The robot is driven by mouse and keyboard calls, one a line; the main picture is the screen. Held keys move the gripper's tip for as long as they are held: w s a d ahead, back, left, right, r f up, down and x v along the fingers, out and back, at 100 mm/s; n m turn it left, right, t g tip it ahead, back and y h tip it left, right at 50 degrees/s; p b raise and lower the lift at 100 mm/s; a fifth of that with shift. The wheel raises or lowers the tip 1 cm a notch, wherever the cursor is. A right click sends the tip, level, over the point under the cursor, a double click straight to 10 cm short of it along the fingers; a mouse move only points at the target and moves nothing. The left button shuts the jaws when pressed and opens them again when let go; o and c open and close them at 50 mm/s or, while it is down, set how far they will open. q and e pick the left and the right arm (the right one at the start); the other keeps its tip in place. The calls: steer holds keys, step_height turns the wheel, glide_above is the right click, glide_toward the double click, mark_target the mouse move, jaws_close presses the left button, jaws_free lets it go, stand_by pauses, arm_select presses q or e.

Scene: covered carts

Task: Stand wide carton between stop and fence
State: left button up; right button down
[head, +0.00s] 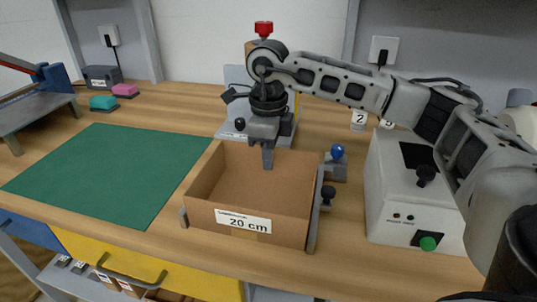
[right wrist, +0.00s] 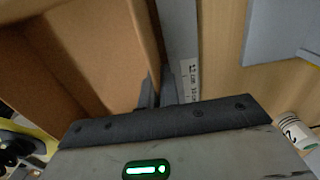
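The open brown carton (head: 280,185) stands on the wooden bench, its label reading 20 cm. A grey upright plate (head: 314,230) runs along its right side, and a small grey piece (head: 184,218) shows at its left front corner. I cannot tell which is the stop and which the fence. My right gripper (head: 267,158) points down at the carton's far wall. In the right wrist view its fingers (right wrist: 157,90) are close together at the carton wall (right wrist: 146,35), which runs down between them. A grey strip (right wrist: 180,40) with a label lies just beside that wall. My left gripper is not in view.
A green mat (head: 100,170) lies left of the carton. Small numbered cylinders (head: 359,119) stand behind. Teal (head: 103,103) and pink (head: 125,90) blocks lie far left.

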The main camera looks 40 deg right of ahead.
steer(key=c, duration=1.6)
jaws_free()
steer(key=shift+o, duration=0.2)
